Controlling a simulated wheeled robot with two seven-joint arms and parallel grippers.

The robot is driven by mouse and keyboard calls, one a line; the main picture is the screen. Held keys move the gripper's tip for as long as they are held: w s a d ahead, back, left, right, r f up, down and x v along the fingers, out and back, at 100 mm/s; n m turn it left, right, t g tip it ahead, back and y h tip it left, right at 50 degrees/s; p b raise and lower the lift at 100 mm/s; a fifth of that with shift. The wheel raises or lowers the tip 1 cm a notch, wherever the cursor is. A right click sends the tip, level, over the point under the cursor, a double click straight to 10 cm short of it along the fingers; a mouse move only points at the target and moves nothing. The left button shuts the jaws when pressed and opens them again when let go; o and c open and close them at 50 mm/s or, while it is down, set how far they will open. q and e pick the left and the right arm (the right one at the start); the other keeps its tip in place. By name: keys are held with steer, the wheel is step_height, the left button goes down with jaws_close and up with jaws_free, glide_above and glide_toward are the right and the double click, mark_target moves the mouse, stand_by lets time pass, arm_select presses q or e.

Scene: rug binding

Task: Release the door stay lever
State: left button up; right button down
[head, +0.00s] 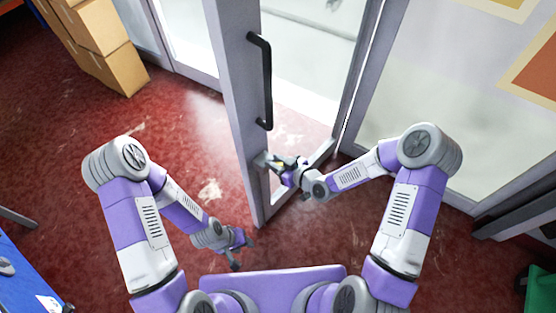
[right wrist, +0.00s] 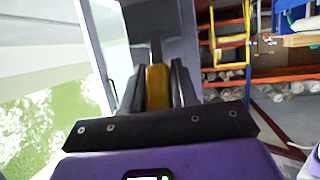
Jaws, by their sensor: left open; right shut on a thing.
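The grey-framed glass door (head: 238,105) stands open at the middle of the head view, with a black pull handle (head: 265,80) on it. My right gripper (head: 273,161) is at the door frame below this handle. In the right wrist view the yellow door stay lever (right wrist: 157,86) sits between the dark fingers, which are shut on it. In the head view only a small bit of yellow shows at the fingers. A dark plate (right wrist: 144,22) is beyond the lever. My left gripper (head: 237,257) is open and empty, low over the red floor, apart from the door.
Cardboard boxes (head: 97,42) are stacked at the upper left. A blue table (head: 25,278) is at the lower left and a green bin (head: 541,290) at the lower right. Red floor (head: 75,130) is clear left of the door. Shelving with rolls (right wrist: 225,75) shows in the wrist view.

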steer(key=shift+w+a+r+g+h+p, duration=0.2)
steer(key=shift+g+h+p, duration=0.2)
steer(key=shift+g+p, duration=0.1)
steer(key=shift+w+a+r+g+h+p, duration=0.15)
steer(key=shift+a+g+h+p, duration=0.05)
steer(key=shift+g+h+p, duration=0.25)
steer(key=c, duration=1)
jaws_free()
steer(key=shift+o, duration=0.2)
steer(key=p+v, duration=0.1)
steer(key=v, duration=0.5)
steer(key=shift+d+r, duration=0.2)
steer(key=shift+r, duration=0.05)
steer(key=shift+s+d+r, duration=0.2)
steer(key=shift+s+d, duration=0.05)
steer(key=shift+s, duration=0.15)
steer(key=shift+c, duration=0.3)
